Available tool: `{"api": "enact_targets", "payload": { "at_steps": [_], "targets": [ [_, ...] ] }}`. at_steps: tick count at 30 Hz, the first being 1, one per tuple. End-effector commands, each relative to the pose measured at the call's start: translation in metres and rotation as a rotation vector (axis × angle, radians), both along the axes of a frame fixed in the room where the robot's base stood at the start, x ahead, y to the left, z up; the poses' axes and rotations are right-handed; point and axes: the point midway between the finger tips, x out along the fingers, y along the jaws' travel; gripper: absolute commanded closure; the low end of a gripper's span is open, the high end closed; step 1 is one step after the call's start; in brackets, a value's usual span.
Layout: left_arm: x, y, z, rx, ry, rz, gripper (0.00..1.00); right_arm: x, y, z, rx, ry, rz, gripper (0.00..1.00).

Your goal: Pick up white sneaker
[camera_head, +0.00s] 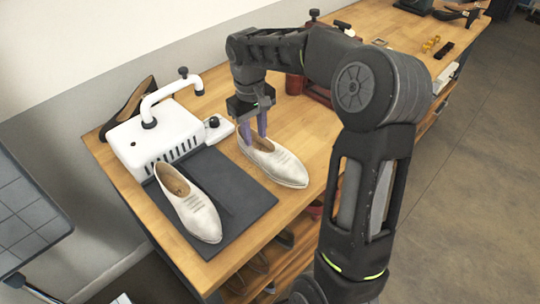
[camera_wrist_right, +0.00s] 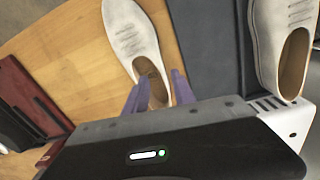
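My right gripper (camera_head: 254,132) points down at the heel of the sneaker on the wood. Its purple fingers (camera_wrist_right: 158,88) are apart, one on each side of the heel opening; whether they touch is unclear. My left gripper is not in view.
A white machine (camera_head: 150,140) with a curved pipe stands behind the dark mat (camera_head: 238,190). A brown shoe (camera_head: 128,108) leans behind it. A red case (camera_head: 316,92) stands behind my right arm. Small items lie at the far bench end.

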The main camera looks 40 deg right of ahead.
Motion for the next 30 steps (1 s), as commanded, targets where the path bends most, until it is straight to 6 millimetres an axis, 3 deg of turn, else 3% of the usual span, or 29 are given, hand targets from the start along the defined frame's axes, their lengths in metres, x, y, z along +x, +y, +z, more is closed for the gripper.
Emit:
{"api": "enact_targets", "payload": {
  "at_steps": [7, 15, 25, 30],
  "targets": [
    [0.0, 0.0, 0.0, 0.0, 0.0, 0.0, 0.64, 0.0, 0.0, -0.002, 0.0, 0.0, 0.0, 0.69],
    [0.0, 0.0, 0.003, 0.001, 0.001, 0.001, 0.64, 0.0, -0.001, -0.025, 0.0, 0.0, 0.0, 0.69],
    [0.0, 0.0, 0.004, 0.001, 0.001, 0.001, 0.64, 0.0, -0.001, -0.028, 0.0, 0.001, 0.0, 0.69],
    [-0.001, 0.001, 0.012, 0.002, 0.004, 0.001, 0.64, 0.0, 0.0, -0.046, 0.002, 0.004, 0.0, 0.69]
  ]
}}
